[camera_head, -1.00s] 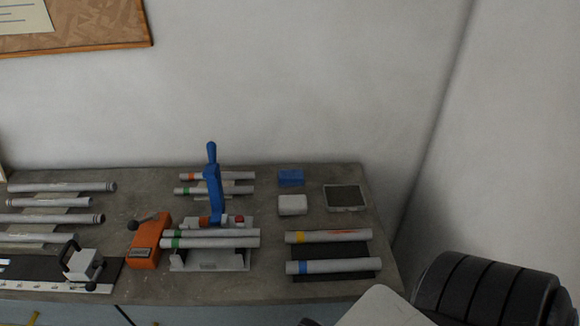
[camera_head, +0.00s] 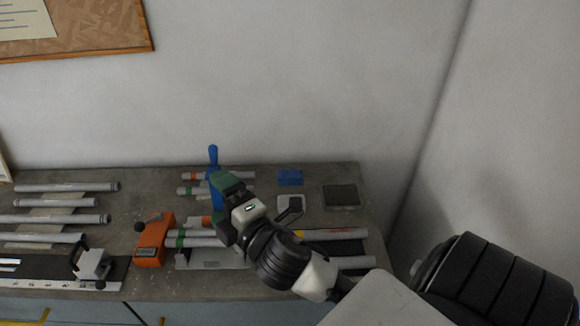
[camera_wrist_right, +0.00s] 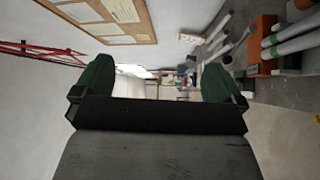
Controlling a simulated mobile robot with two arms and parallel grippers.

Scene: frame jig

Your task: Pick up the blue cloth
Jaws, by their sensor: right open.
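The blue cloth (camera_head: 290,177), a small folded block, lies at the back right of the grey bench, in front of the wall. My right gripper (camera_head: 224,205) is to the left of the cloth and nearer the camera, above the blue-handled clamp. It is open and apart from the cloth. Its two green fingers stand wide apart with nothing between them in the right wrist view (camera_wrist_right: 158,80), where I cannot make out the cloth. My left gripper is not in view.
A white block (camera_head: 286,200) sits just in front of the cloth, partly behind my right arm. A dark-topped tray (camera_head: 342,196) is to the right. The blue clamp handle (camera_head: 213,158) stands upright left of the cloth. Tubes and an orange device (camera_head: 153,240) occupy the front and left.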

